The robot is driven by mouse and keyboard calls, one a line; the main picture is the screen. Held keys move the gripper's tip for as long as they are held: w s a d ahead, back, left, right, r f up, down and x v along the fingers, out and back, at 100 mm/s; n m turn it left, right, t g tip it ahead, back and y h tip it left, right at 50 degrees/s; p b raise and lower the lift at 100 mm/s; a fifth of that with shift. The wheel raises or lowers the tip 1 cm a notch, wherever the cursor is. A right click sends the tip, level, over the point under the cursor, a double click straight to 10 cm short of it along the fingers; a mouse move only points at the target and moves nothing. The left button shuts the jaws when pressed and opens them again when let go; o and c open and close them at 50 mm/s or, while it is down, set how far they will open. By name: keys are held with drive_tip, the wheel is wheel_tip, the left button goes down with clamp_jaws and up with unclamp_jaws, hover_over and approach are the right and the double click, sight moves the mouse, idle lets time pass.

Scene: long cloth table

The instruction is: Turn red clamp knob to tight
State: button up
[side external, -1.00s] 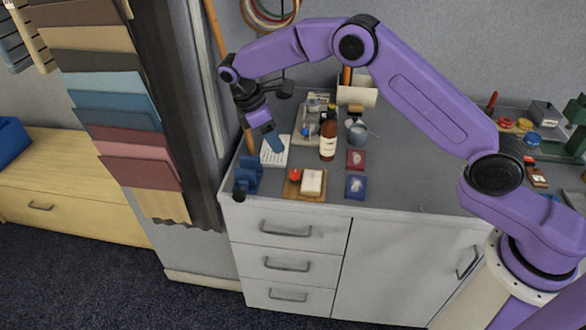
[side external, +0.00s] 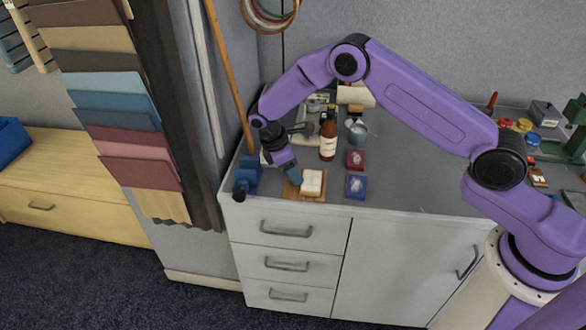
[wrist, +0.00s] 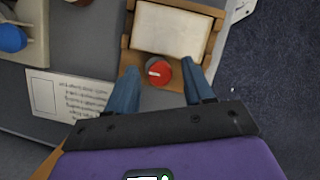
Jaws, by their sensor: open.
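The red clamp knob (wrist: 158,72) has a pale pointer mark and sits on a wooden base beside a cream block. In the wrist view it lies between the two blue fingers of my gripper (wrist: 158,88), with space on both sides. The fingers are open and I see no contact. In the side view my gripper (side external: 294,180) points down at the left end of the wooden base (side external: 290,190) and hides the knob. The cream block (side external: 311,182) is just right of it; it also shows in the wrist view (wrist: 172,28).
A brown bottle (side external: 328,138) and a grey mug (side external: 357,132) stand behind. Red (side external: 355,159) and blue (side external: 355,186) trays lie to the right. A printed card (wrist: 65,98) lies beside the base.

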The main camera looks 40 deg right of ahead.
drive_tip(key=shift+c, duration=0.3)
clamp_jaws()
drive_tip(key=shift+m, duration=0.3)
drive_tip(key=m, duration=0.2)
drive_tip(key=m+g+y, duration=0.1)
drive_tip(key=m, duration=0.1)
drive_tip(key=shift+w+g, duration=0.15)
drive_tip(key=shift+g, duration=0.15)
drive_tip(key=m+g+y, duration=0.1)
drive_tip(key=m, duration=0.3)
drive_tip(key=shift+d+m, duration=0.15)
drive_tip(key=shift+m, duration=0.25)
drive_tip(key=m+y, duration=0.2)
drive_tip(key=m, duration=0.2)
drive_tip(key=shift+d, duration=0.15)
drive_tip(key=shift+d+m+y, duration=0.1)
drive_tip(key=shift+m+y, duration=0.7)
drive_tip(key=shift+m, duration=1.5)
